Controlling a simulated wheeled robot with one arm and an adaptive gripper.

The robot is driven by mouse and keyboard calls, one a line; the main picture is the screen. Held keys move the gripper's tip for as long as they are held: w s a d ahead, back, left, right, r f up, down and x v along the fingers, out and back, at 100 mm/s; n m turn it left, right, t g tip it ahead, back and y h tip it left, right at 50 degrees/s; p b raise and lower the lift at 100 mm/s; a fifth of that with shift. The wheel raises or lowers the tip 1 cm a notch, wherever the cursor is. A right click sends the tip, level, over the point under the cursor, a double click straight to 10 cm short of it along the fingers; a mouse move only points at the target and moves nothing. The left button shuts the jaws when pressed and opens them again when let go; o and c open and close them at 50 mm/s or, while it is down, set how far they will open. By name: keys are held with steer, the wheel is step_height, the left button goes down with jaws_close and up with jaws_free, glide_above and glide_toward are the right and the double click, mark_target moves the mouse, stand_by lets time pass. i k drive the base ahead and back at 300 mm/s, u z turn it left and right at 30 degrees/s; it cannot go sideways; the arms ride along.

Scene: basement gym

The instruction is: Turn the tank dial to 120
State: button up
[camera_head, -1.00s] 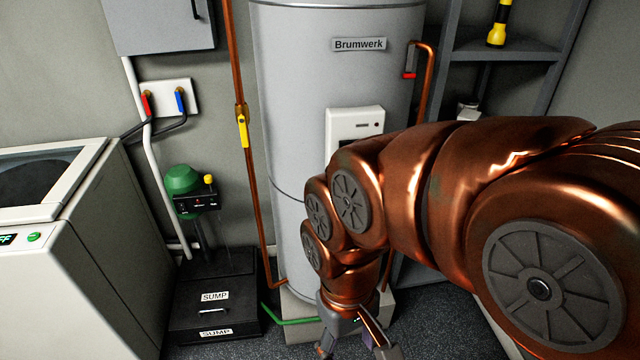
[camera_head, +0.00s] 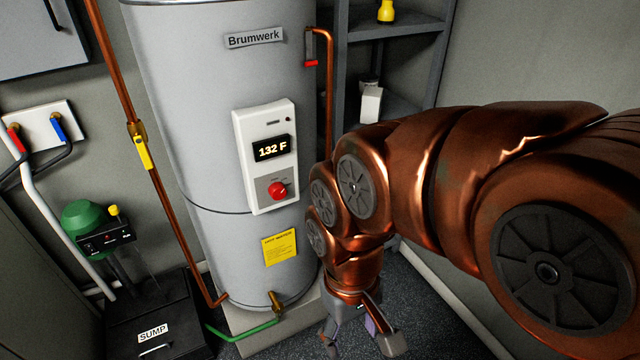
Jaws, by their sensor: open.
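The tank (camera_head: 190,110) is a tall grey cylinder labelled Brumwerk, left of centre in the head view. A white control panel (camera_head: 244,130) on its front has a dark display (camera_head: 272,148) reading 132 F. The red dial (camera_head: 278,190) sits below the display on a grey plate and is in full view. My gripper (camera_head: 362,345) is open and empty, pointing down near the floor at the bottom of the view. It is below and to the right of the dial, well apart from it.
A yellow notice (camera_head: 280,247) is on the tank under the panel. A copper pipe (camera_head: 122,80) with a yellow valve handle runs left of the tank. A grey shelf (camera_head: 400,28) stands behind on the right. A black sump box (camera_head: 180,318) is at lower left.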

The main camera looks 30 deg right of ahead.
mark_target(277, 191)
steer(key=z, duration=2.55)
steer(key=k, duration=1.35)
steer(key=u, duration=2.05)
steer(key=i, duration=0.5)
steer(key=u, duration=0.1)
